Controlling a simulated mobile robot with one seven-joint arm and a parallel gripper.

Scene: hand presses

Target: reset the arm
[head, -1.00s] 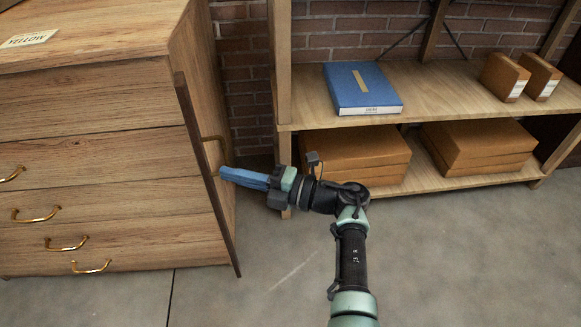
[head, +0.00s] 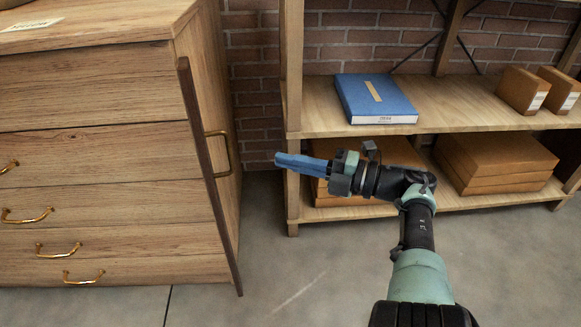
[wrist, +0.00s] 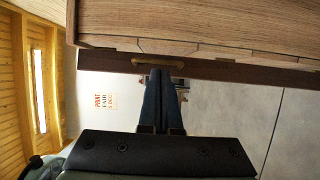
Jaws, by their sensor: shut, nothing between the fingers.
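My gripper (head: 277,160) has blue fingers pressed together with nothing between them. It points left in the head view, to the right of the wooden cabinet (head: 100,90) and apart from its dark upright edge (head: 208,170). My arm reaches in from the lower right, bent at the elbow. In the wrist view my gripper (wrist: 160,75) points at the cabinet's wooden face (wrist: 200,20), with a brass handle (wrist: 157,62) just past the fingertips.
A shelf unit (head: 450,120) stands behind my arm against a brick wall. It holds a blue book (head: 375,100) above and brown boxes (head: 500,160) below. The grey floor (head: 310,270) is clear in front.

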